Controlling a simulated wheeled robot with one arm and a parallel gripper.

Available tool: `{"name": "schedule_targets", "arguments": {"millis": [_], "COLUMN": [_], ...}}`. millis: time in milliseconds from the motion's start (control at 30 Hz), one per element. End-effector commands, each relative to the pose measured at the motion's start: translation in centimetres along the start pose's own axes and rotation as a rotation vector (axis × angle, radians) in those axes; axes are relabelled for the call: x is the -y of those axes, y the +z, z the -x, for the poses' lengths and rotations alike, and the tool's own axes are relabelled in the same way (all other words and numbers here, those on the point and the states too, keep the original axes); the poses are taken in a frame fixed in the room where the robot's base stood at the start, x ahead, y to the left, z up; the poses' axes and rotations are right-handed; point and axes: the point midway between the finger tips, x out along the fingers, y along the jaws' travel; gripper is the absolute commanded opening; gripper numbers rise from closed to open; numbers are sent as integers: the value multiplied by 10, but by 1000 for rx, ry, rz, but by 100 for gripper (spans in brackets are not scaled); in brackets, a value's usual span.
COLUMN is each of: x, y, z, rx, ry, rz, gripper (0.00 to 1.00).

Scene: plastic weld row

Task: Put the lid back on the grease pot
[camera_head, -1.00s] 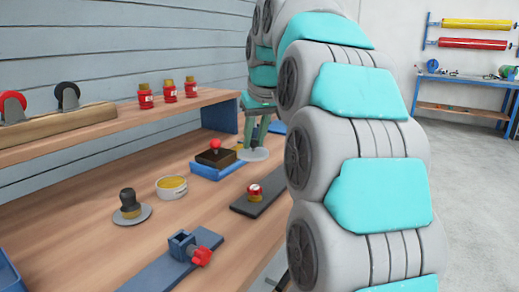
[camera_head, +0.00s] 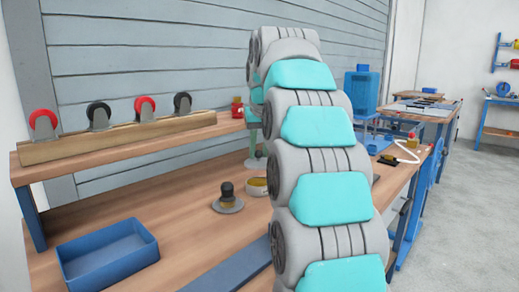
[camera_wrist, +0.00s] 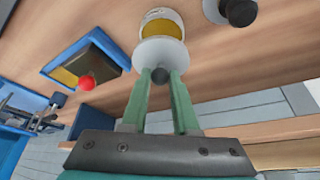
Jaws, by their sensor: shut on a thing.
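My gripper (camera_wrist: 160,78) is shut on the dark knob of a pale round lid (camera_wrist: 153,52). The lid hangs level between my fingertips and the grease pot in the wrist view. The grease pot (camera_wrist: 165,24), a white tub with yellow grease, shows just beyond the lid, which hides part of its rim. In the head view the pot (camera_head: 256,187) stands on the bench, partly hidden by my arm. My gripper (camera_head: 256,158) is just behind and above it there. The lid seems held above the bench; the exact gap to the pot is unclear.
A black-knobbed grey disc (camera_head: 228,199) stands left of the pot. A blue tray (camera_wrist: 85,62) with a red-knobbed block is on the pot's other side. An empty blue bin (camera_head: 107,255) is at the front left. A shelf (camera_head: 130,150) with casters runs along the back.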

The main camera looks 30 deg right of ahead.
Motion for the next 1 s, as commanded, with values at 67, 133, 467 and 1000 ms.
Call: {"name": "schedule_targets", "arguments": {"millis": [67,133,467,1000], "x": [0,0,0,0], "y": [4,7,18,21], "z": [-9,-15,-41,-47], "rx": [0,-1,2,1], "ry": [0,0,0,0], "rz": [0,0,1,1], "gripper": [0,0,0,0]}}
